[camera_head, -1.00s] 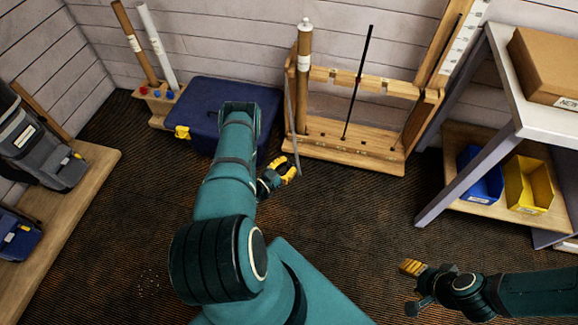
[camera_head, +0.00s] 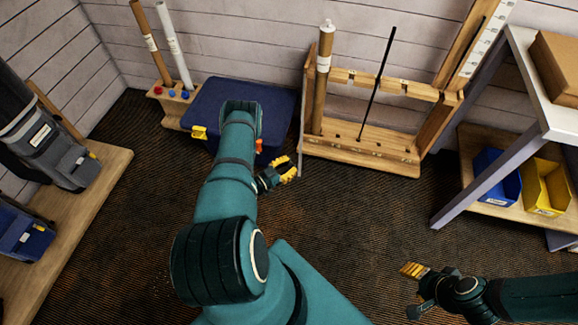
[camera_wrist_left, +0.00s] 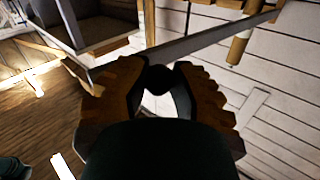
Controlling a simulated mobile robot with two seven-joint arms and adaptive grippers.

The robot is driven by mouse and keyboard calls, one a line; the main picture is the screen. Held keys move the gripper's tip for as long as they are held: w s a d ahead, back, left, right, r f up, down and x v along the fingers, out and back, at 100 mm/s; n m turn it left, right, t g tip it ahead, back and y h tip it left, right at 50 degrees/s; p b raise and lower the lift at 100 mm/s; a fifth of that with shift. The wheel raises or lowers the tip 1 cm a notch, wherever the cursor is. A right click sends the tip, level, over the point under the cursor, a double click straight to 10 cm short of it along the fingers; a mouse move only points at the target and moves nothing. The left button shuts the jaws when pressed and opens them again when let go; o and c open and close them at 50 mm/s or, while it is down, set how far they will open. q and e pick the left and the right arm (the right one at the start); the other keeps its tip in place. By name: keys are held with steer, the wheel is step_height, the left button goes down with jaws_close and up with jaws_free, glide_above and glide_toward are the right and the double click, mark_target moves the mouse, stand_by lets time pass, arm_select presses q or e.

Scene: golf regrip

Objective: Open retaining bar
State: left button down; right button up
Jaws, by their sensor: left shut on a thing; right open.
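The wooden club rack (camera_head: 360,150) stands against the back wall. The retaining bar (camera_head: 301,130), a thin grey strip, runs forward from the rack's left side. My left gripper (camera_head: 289,170) is at its near end, in front of the rack's left side. In the left wrist view the bar (camera_wrist_left: 200,40) crosses just beyond the fingers, which are shut around a small dark knob or end (camera_wrist_left: 158,78); the fingers partly hide it. A brown tube (camera_head: 323,80) and a thin black shaft (camera_head: 378,80) stand in the rack. My right gripper (camera_head: 414,270) is open and empty, above the floor at lower right.
A blue case (camera_head: 275,105) with yellow and orange latches lies left of the rack. A shelf table (camera_head: 525,80) with blue and yellow bins is at right. Open carpet lies before the rack.

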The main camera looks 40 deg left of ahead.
arm_select(q)
steer(key=shift+w+a+r, duration=0.2)
steer(key=shift+w+a, duration=0.05)
steer(key=c, duration=0.7)
jaws_free()
steer(key=shift+f, duration=0.15)
steer(key=shift+s+d, duration=0.15)
steer(key=shift+s, duration=0.3)
steer(key=s, duration=0.3)
steer(key=s+a, duration=0.1)
steer(key=s, duration=0.3)
steer(key=s+a, duration=0.1)
steer(key=s, duration=0.3)
steer(key=shift+s+a, duration=0.1)
steer(key=shift+s, duration=0.1)
